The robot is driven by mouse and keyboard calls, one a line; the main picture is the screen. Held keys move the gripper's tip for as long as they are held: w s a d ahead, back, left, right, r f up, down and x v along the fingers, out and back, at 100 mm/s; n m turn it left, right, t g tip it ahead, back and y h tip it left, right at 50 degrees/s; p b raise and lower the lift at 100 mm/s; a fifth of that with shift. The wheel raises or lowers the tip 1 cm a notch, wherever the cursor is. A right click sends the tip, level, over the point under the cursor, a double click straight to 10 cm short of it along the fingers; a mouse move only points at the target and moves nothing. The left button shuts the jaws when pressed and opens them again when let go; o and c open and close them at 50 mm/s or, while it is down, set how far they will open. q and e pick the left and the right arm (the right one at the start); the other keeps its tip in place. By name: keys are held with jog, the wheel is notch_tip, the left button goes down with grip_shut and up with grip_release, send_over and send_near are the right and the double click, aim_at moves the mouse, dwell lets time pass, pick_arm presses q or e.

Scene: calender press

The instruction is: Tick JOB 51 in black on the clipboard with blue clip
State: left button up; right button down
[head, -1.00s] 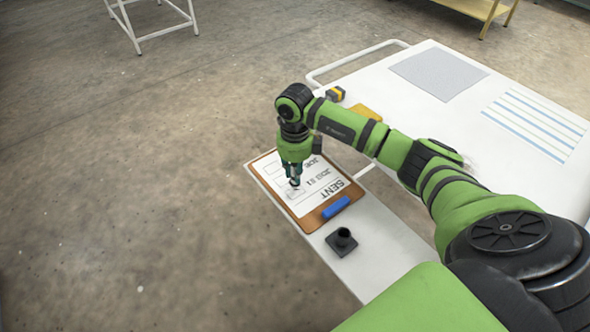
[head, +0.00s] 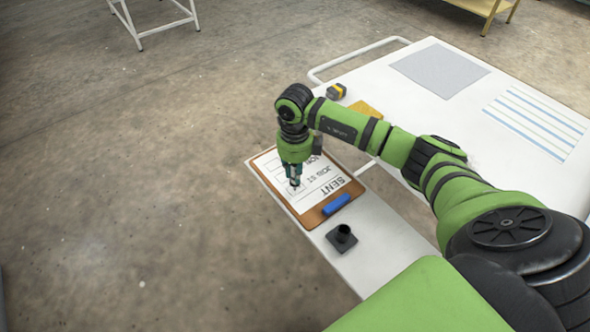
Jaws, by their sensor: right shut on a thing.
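The clipboard (head: 311,219) lies on the narrow white shelf, its blue clip (head: 336,204) at the end nearer me. Its white sheet (head: 309,202) reads SENT, then JOB 51, upside down to me, with boxes beside the lines. My right gripper (head: 295,184) points down over the sheet, at the box beside JOB 51. It is shut on a thin dark pen (head: 295,187), mostly hidden by the fingers. I cannot tell whether the tip touches the paper. My left gripper is not in view.
A black holder (head: 342,238) stands on the shelf (head: 375,243) near the clip. A white table (head: 470,110) with a grey mat (head: 438,72) and blue-striped area is on the right. A yellow-and-black item (head: 337,91) and a yellow block (head: 366,109) lie at its left edge. Floor on the left is clear.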

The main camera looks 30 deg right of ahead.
jog(key=shift+s+a, duration=0.1)
dwell(0.3)
jog(key=shift+s+a+p, duration=0.25)
jog(key=shift+a+p, duration=0.05)
jog(key=shift+p, duration=0.1)
dwell(0.9)
jog(key=shift+r+p, duration=2.15)
jog(key=shift+r, duration=0.85)
